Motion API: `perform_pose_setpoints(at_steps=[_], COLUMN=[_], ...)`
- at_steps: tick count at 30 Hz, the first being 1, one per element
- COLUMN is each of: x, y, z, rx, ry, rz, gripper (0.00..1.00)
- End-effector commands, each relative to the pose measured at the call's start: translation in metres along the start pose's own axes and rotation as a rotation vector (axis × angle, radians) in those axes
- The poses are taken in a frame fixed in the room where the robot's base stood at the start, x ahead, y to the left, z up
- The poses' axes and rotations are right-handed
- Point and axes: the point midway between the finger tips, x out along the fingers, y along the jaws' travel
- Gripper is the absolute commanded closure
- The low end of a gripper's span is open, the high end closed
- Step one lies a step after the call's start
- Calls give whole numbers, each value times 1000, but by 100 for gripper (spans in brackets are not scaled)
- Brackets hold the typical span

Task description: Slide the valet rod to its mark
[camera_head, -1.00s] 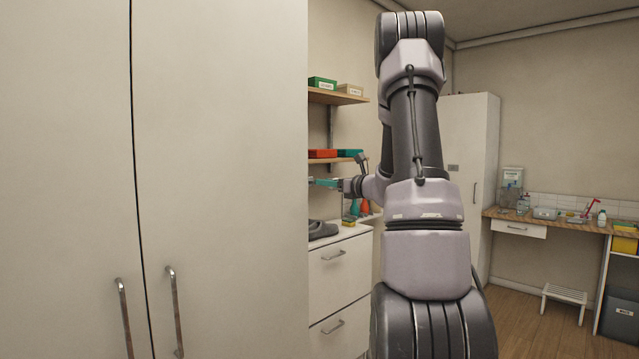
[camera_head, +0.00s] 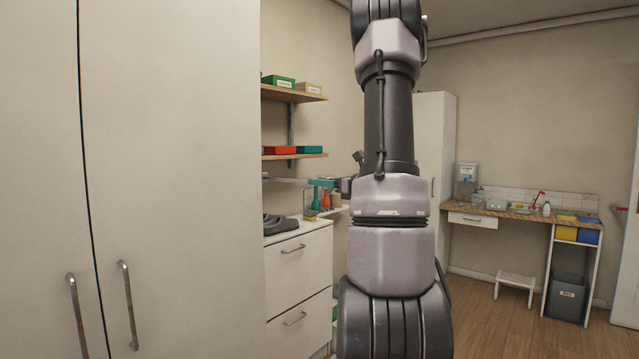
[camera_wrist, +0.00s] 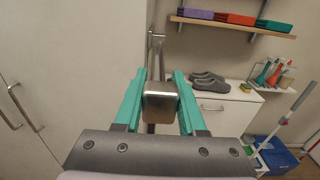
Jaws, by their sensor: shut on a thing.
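The valet rod is a shiny metal bar; its block-shaped metal end (camera_wrist: 160,102) fills the space between my teal fingers in the wrist view. Behind that end the bar runs back to a mount at the wall beside the tall white cupboard. My gripper (camera_wrist: 159,98) is shut on the rod end, one finger on each side. In the head view my gripper (camera_head: 324,183) is small and partly hidden by my arm, and the thin rod (camera_head: 286,181) reaches left from it behind the cupboard's edge. No mark on the rod is readable.
The tall white cupboard (camera_head: 170,180) with two handles stands close on the left. A white drawer unit (camera_head: 300,280) with grey shoes (camera_head: 280,224) on top is below the rod. Shelves with boxes (camera_head: 294,150) hang above. Open floor (camera_head: 490,320) lies to the right.

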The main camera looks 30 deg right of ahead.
Motion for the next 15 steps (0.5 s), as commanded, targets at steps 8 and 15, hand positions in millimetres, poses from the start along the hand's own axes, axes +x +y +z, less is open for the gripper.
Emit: perform_pose_setpoints(at_steps=[8,15], x=[0,0], y=[0,0], z=[0,0], rx=[-1,0], ry=[0,0], rz=[-1,0], gripper=[48,48])
